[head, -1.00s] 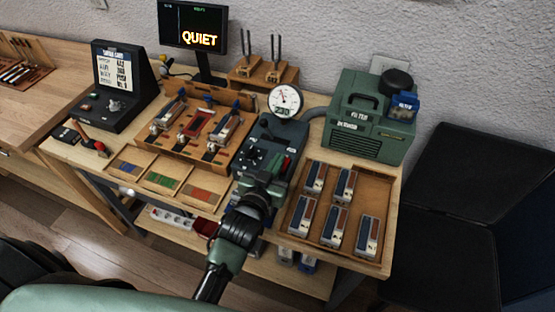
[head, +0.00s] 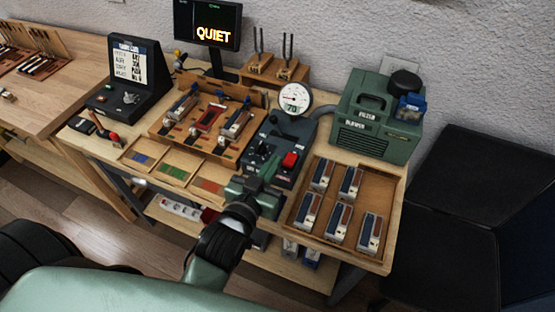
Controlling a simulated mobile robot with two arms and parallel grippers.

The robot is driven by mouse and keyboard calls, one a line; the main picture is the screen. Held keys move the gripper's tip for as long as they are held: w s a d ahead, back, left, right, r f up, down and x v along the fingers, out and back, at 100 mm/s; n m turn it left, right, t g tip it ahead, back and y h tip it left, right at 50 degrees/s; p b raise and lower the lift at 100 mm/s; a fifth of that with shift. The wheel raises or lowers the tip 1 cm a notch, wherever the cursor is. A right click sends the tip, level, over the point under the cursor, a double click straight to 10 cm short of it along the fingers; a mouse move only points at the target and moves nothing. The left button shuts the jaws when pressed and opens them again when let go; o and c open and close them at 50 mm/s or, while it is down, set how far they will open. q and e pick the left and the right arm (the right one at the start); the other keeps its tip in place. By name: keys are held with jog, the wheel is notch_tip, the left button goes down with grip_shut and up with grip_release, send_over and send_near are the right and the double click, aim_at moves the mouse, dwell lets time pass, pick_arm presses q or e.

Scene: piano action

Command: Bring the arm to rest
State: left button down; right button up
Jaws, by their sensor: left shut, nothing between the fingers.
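My left arm reaches up from the bottom centre in the head view, green with a black wrist joint. My left gripper (head: 268,176) is shut and empty. It is at the front edge of the bench, just below the dark control box (head: 262,160) with its lever and red switch (head: 290,160). I cannot tell whether it touches the box. My right gripper is not in view.
A wooden tray (head: 293,222) with several small blocks lies to the right of the gripper. Shallow bins of coloured pieces (head: 174,171) lie to its left. Behind are a wooden rack (head: 160,132), a round gauge (head: 294,96) and a green blower (head: 368,133). The monitor (head: 207,22) reads QUIET.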

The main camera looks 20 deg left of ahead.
pick_arm(q)
jog(key=shift+s, duration=0.1)
dwell(0.5)
jog(key=s+a+f+m+g, duration=0.1)
jog(key=s+a+f+g, duration=0.1)
jog(key=s+f+g, duration=0.55)
jog(key=s+a+f+m+g, duration=0.15)
jog(key=s+f+g, duration=0.3)
jog(key=s, duration=0.65)
jog(key=s+f+g+b, duration=0.1)
jog(key=s+f+g, duration=0.15)
jog(key=f, duration=2.65)
jog(key=s+a+f, duration=0.3)
jog(key=s+f, duration=1.2)
jog(key=s, duration=0.1)
jog(key=shift+s+f+y+b, duration=0.2)
jog(key=shift+s+y+b, duration=0.15)
jog(key=shift+b, duration=0.1)
jog(key=shift+n+g, duration=0.25)
